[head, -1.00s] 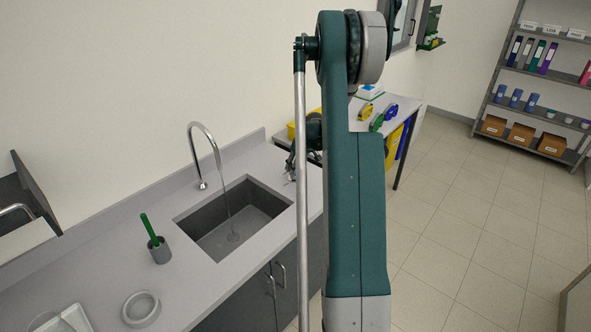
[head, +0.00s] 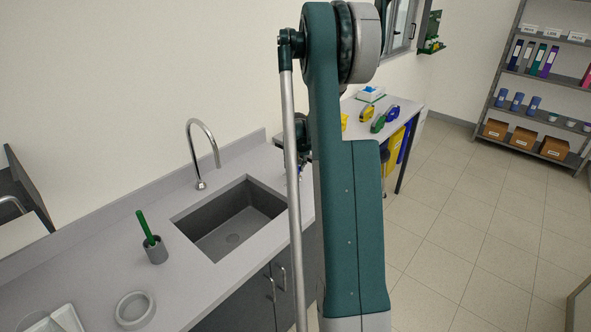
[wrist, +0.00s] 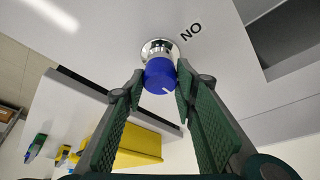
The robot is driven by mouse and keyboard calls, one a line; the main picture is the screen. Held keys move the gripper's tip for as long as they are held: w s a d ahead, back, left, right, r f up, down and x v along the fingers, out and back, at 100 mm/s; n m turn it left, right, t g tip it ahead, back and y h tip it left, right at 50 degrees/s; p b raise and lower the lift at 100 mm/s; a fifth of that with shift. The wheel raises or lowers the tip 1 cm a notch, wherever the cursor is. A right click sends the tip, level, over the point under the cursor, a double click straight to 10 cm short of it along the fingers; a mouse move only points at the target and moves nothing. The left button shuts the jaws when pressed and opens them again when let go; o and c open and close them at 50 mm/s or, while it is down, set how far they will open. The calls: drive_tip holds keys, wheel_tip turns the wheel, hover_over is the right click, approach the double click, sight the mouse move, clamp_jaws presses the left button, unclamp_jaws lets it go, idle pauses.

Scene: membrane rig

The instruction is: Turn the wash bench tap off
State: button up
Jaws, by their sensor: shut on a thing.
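The tap's blue knob (wrist: 158,76), with a white line on it, sits on a chrome base (wrist: 157,47) on the bench in the wrist view. My gripper (wrist: 161,84) is shut on the knob, one green finger on each side. Black letters reading "NO" in this view (wrist: 193,31) are printed beside the base. In the head view the curved chrome spout (head: 207,139) stands over the grey sink (head: 240,218), and no water stream shows from it. My arm hides most of the gripper and the knob there.
A cup with a green-handled tool (head: 155,250) and a round grey dish (head: 134,309) stand on the bench left of the sink. A side table with tape dispensers (head: 384,118) is beyond my arm. A yellow bin (wrist: 140,146) shows below the bench edge.

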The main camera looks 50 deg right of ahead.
idle(0.4)
drive_tip(key=o, duration=0.9)
drive_tip(key=shift+r, duration=0.15)
drive_tip(key=v, duration=1.1)
drive_tip(key=shift+a+r, duration=0.3)
drive_tip(key=shift+s, duration=0.1)
